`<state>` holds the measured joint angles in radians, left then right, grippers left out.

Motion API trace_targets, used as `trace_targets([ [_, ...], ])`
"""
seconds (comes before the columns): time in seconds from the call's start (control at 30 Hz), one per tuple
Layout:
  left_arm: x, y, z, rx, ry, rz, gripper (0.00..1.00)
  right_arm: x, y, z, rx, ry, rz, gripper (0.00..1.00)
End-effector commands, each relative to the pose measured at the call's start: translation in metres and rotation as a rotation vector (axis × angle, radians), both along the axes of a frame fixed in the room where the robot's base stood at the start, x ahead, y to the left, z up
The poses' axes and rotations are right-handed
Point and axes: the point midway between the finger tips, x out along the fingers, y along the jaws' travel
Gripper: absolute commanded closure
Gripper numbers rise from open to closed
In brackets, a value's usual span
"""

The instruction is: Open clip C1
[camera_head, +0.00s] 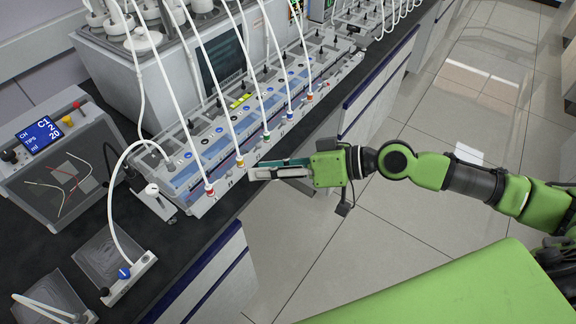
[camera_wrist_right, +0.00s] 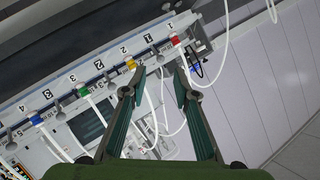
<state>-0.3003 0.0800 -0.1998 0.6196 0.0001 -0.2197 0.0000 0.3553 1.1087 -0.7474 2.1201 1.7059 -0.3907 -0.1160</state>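A row of white tubes ends in coloured fittings along the front edge of the long rack (camera_head: 190,208). The red fitting (camera_head: 209,190) is nearest in the head view, then the yellow fitting (camera_head: 240,161) and the green fitting (camera_head: 266,135). In the wrist view the red fitting (camera_wrist_right: 175,41) is by the label 1 and the yellow fitting (camera_wrist_right: 131,63) by the label 2. I cannot tell which part is clip C1. My right gripper (camera_head: 262,171) is in front of the rack near the yellow fitting. Its fingers (camera_wrist_right: 160,76) are apart and empty. My left gripper is not in view.
The rack stands on a dark bench (camera_head: 190,236) before a large grey machine (camera_head: 130,80). A control box (camera_head: 50,165) with a blue screen reading C1 is at the left. Loose white tubes cross over the rack. Open floor (camera_head: 400,220) lies to the right.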

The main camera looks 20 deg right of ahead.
Motion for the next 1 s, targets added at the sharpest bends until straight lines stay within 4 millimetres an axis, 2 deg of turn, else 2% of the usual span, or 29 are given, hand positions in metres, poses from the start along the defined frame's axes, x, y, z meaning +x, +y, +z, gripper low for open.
trace_targets([
  [0.1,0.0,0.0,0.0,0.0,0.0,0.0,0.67,-0.01,-0.019,0.005,-0.003,0.006,-0.002,0.73],
  [0.4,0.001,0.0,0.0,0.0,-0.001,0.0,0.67,-0.024,-0.043,0.016,-0.001,0.004,-0.001,0.73],
  [1.0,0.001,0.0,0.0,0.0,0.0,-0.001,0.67,-0.026,-0.047,0.019,0.0,0.001,0.001,0.73],
])
